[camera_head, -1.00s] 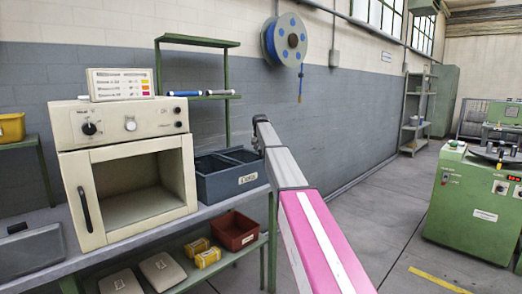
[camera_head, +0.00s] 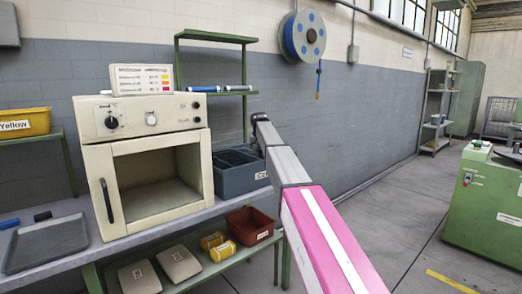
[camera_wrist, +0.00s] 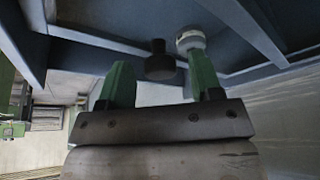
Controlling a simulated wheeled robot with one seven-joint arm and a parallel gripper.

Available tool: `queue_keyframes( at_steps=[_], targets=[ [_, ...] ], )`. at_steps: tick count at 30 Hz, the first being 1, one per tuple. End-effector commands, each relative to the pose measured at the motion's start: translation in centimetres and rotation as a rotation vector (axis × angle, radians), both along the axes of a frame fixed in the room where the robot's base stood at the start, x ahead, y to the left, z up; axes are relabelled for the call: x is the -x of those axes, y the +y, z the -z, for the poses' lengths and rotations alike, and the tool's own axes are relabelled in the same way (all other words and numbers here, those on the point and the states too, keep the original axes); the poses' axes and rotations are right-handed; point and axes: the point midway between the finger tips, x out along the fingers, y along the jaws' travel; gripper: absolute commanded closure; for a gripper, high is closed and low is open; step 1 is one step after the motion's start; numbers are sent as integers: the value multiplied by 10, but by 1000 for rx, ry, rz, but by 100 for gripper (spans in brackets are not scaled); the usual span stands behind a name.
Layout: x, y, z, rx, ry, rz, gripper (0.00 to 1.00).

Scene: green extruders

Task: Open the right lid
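A dark blue-grey bin (camera_head: 240,178) with two open-topped compartments stands on the bench, right of the oven. No clear lid shows on it in the head view. My arm reaches to its right side, and my gripper is not clear there. In the wrist view my gripper (camera_wrist: 163,82) has two green fingers spread apart, with nothing clearly held. A black knob-like piece (camera_wrist: 160,62) shows between and beyond the fingertips. Whether it touches them I cannot tell. A pale round object (camera_wrist: 190,40) is beside it, near blue walls (camera_wrist: 120,42).
A cream oven (camera_head: 148,165) with a dark handle stands left of the bin, with a labelled box on top. A red-brown bin (camera_head: 250,226) and yellow packs (camera_head: 222,250) lie on the lower shelf. A green machine (camera_head: 485,205) stands right; floor between is clear.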

Motion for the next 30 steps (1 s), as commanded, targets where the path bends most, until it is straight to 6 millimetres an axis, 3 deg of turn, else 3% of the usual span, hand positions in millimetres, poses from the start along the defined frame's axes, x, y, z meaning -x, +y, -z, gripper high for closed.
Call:
queue_keyframes(
  at_steps=[11, 24, 30],
  targets=[
    [2, 0, -7, -1, -2, 0, 42],
    [31, 5, -77, 0, -3, 0, 42],
    [39, 7, -96, 0, -1, 0, 42]
  ],
)
